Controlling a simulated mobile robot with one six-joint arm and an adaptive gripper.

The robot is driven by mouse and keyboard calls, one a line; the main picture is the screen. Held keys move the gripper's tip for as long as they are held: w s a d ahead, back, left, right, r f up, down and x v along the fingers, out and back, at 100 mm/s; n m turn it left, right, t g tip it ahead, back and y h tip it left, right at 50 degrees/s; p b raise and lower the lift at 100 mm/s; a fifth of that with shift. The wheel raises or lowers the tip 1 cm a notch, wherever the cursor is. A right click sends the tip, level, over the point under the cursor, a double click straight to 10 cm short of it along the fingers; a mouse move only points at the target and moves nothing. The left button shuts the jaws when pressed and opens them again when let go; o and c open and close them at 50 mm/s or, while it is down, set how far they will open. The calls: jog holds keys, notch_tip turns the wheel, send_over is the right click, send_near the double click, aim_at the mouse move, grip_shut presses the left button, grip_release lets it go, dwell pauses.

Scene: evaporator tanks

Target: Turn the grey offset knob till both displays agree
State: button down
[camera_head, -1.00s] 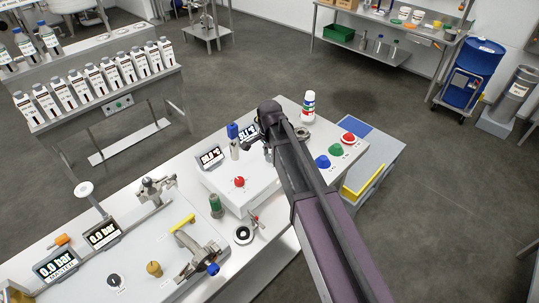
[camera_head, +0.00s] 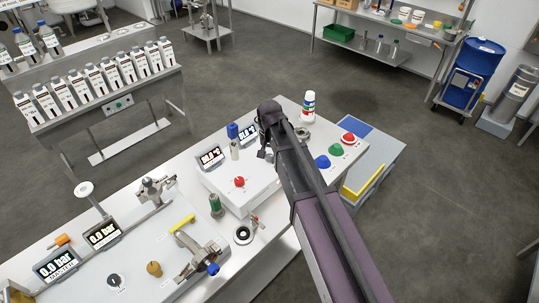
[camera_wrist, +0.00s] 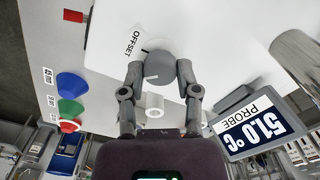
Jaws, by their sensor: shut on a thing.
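In the head view my gripper (camera_head: 268,150) is mostly hidden behind my arm, and the knob cannot be made out. The probe display (camera_wrist: 257,128) reads 51.0 °C in the wrist view, turned upside down. The left display (camera_head: 211,157) shows digits too small to read.
A red button (camera_head: 239,182) sits on the same panel. Blue, green and red knobs (camera_head: 336,149) stand right of my arm, near a white bottle (camera_head: 308,106). Valves and two 0.0 bar displays (camera_head: 57,265) are at the lower left.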

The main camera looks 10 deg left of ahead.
jog(key=n, duration=1.3)
jog(key=shift+n, duration=0.3)
dwell(0.3)
jog(key=shift+c, duration=1.6)
grip_release()
